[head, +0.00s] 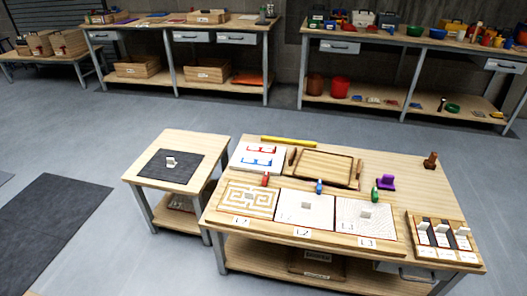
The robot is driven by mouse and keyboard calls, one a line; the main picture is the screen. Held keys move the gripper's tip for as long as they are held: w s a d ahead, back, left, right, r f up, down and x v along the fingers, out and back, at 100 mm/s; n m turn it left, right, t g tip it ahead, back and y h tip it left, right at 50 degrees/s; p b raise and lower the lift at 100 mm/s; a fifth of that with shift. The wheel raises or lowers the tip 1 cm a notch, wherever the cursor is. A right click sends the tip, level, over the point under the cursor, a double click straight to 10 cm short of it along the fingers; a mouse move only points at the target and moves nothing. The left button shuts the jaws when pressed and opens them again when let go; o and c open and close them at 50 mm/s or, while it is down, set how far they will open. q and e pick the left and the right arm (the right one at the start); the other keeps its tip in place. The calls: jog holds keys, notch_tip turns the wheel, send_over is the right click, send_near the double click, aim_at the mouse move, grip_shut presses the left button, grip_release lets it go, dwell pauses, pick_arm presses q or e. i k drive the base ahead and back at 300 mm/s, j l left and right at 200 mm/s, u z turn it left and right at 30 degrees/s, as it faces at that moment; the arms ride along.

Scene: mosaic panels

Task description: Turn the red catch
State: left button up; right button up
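A small red piece (265,180), which looks like the red catch, stands at the back edge of the left panel (237,200), a wooden board with a maze pattern. It is too small to tell which way it is turned. A similar blue piece (319,187) stands at the back of the middle white panel (296,212), and a green one (375,195) at the back of the right white panel (345,226). Neither of my grippers is in view.
The panels lie on a wooden table (415,181) with a wooden tray (325,168), a purple piece (386,184) and a slotted rack (428,254). A smaller table (196,146) stands to the left. Loaded workbenches line the back wall. The floor between is clear.

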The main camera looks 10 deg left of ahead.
aim_at(265, 181)
jog(key=i+z, duration=0.1)
jog(key=i, duration=1.45)
